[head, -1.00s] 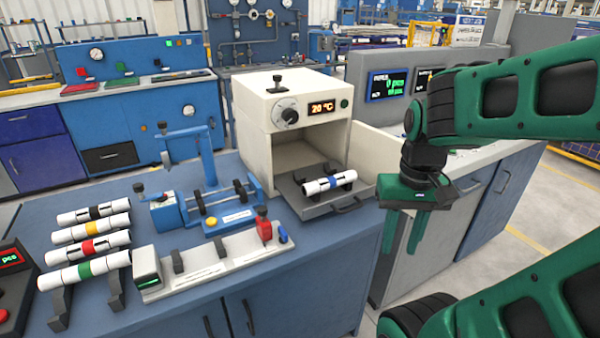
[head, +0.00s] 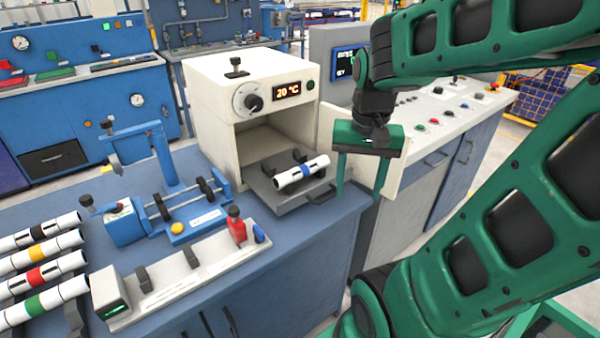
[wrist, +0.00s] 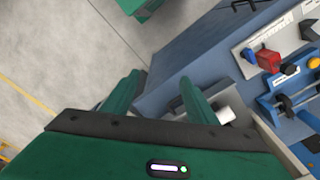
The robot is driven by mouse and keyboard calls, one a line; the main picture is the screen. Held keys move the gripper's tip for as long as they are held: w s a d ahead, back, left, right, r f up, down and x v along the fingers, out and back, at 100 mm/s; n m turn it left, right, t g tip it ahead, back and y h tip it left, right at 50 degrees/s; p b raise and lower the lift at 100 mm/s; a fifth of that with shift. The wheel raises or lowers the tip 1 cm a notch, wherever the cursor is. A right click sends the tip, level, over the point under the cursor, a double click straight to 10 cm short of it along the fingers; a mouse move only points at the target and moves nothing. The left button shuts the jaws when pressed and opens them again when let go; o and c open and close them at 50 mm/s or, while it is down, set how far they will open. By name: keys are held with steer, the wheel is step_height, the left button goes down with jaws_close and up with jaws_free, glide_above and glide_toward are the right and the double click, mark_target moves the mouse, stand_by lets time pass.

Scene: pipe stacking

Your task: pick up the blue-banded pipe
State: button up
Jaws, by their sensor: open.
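The blue-banded pipe (head: 302,173) is a white tube with a blue band in its middle. In the head view it lies on the pulled-out dark tray (head: 315,201) of the cream oven (head: 221,91). My gripper (head: 360,192) is open and empty, pointing down, just right of the tray and the pipe. In the wrist view my gripper's two green fingers (wrist: 158,92) are spread apart. A white pipe end (wrist: 224,117) shows beside the right finger there; the rest of it is hidden behind the gripper.
Several pipes with black, yellow, red and green (head: 37,302) bands lie on a rack at the left. A blue clamp device (head: 170,200) and a grey fixture (head: 180,285) stand in front of the oven.

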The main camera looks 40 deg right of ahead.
steer(key=w+d+r+m+t, duration=0.2)
steer(key=w+m, duration=0.6)
steer(key=w, duration=1.2)
glide_above(303, 166)
steer(key=shift+m+y, duration=0.3)
steer(key=f, duration=0.4)
steer(key=shift+s+d+f, duration=0.2)
steer(key=shift+s+d, duration=0.1)
steer(key=shift+s, duration=0.1)
steer(key=shift+s+a+x, duration=0.1)
steer(key=shift+s+x, duration=0.05)
steer(key=shift+x, duration=1.45)
steer(key=shift+s+a+x, duration=0.1)
steer(key=shift+a+x, duration=0.05)
steer(key=shift+x, duration=1.4)
steer(key=shift+c, duration=0.7)
steer(key=c, duration=1)
